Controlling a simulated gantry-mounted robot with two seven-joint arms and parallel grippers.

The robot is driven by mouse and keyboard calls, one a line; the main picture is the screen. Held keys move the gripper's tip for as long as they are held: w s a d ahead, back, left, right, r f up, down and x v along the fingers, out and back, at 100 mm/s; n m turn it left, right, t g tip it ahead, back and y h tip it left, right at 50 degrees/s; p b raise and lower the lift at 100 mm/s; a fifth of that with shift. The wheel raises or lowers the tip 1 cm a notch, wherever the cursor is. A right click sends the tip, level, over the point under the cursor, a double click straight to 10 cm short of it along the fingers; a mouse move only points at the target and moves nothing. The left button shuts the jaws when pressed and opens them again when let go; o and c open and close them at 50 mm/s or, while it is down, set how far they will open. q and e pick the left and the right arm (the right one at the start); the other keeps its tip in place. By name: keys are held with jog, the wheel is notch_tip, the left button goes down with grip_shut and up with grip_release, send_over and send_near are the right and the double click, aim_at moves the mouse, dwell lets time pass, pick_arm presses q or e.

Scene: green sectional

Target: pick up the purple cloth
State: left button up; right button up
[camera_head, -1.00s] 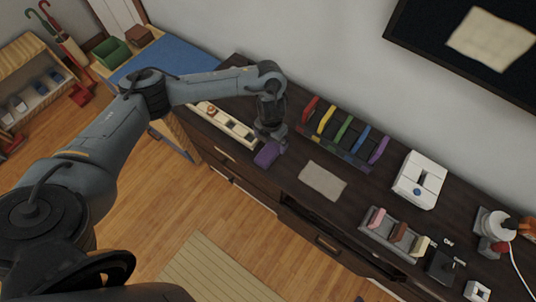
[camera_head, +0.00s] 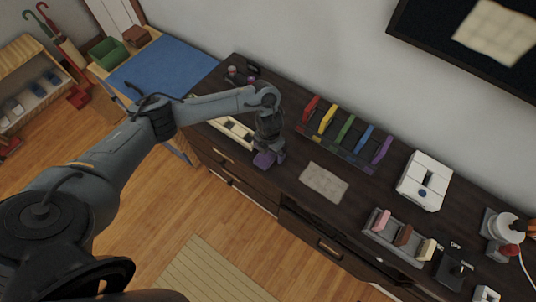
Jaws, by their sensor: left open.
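The purple cloth (camera_head: 264,159) lies on the dark dresser top (camera_head: 290,190) near its front edge, small and partly covered by my left gripper. My left gripper (camera_head: 269,150) is open and points down right over the cloth. Whether its fingers touch the cloth cannot be told. My right gripper is not in view.
A cream divided tray (camera_head: 233,131) is left of the cloth, partly behind my left arm. A grey-beige cloth (camera_head: 324,182) lies to the right. A rack of coloured pieces (camera_head: 341,139) stands behind. A white box (camera_head: 424,181) and a grey holder (camera_head: 397,238) are farther right.

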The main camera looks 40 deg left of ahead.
pick_arm(q)
jog(key=shift+c, duration=0.3)
jog(key=c, duration=1.1)
jog(key=shift+o, duration=0.2)
jog(key=shift+r, duration=0.1)
jog(key=shift+r, duration=0.4)
notch_tip(320, 180, up, 4)
jog(key=shift+w+d+f+p, duration=0.1)
jog(key=shift+w+d+p, duration=0.05)
jog(key=shift+p, duration=0.6)
jog(key=w+d+r, duration=0.6)
jog(key=w+d, duration=0.1)
jog(key=w, duration=0.1)
jog(key=shift+d+p, duration=0.4)
jog(key=shift+r, duration=0.1)
